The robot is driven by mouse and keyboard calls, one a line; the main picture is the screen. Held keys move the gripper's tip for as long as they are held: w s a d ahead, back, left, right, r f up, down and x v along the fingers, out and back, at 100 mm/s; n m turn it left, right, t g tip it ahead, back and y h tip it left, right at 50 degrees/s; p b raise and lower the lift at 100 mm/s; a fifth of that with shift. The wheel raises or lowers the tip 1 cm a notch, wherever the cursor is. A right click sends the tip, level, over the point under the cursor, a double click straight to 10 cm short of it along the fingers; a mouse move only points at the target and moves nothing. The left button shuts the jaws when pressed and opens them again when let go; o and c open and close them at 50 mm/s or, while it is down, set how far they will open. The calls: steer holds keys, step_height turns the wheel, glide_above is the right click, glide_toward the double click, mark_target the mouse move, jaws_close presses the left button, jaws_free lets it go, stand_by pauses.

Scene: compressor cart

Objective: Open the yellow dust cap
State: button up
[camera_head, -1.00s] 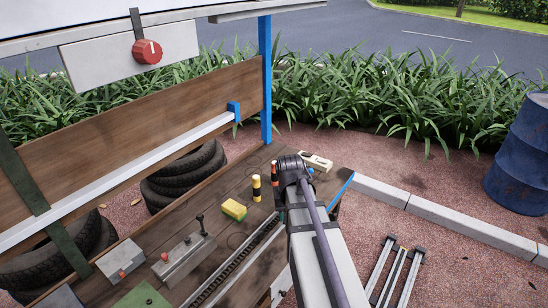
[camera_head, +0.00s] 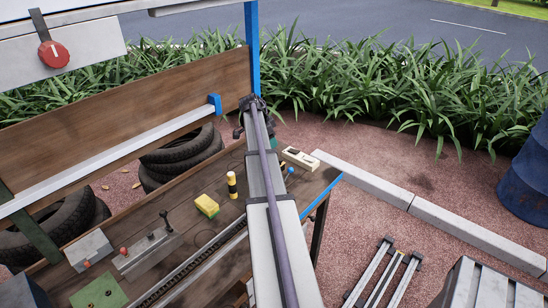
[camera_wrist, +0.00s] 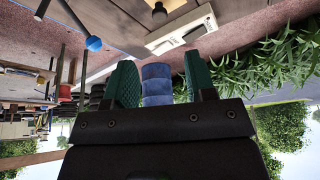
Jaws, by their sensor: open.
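I cannot pick out a dust cap for certain. My gripper (camera_wrist: 158,62) is open and empty in the wrist view, with a green pad on each side. In the head view it is mostly hidden behind my arm, near the bench's far end and beyond the cylinder. Neither yellow thing shows clearly in the wrist view.
A pale box with dark parts (camera_head: 300,158) lies on the bench's far right corner; it also shows in the wrist view (camera_wrist: 185,32). A blue ball on a rod (camera_wrist: 93,43) is near. A blue post (camera_head: 252,50) and wooden back panel (camera_head: 150,90) border the bench.

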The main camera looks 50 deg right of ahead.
mark_target(280, 159)
steer(key=b+x, duration=0.9)
steer(key=x, duration=0.1)
steer(key=shift+d+f+b, duration=0.1)
steer(key=shift+f+b, duration=0.3)
steer(key=shift+r, duration=0.15)
steer(key=c, duration=0.9)
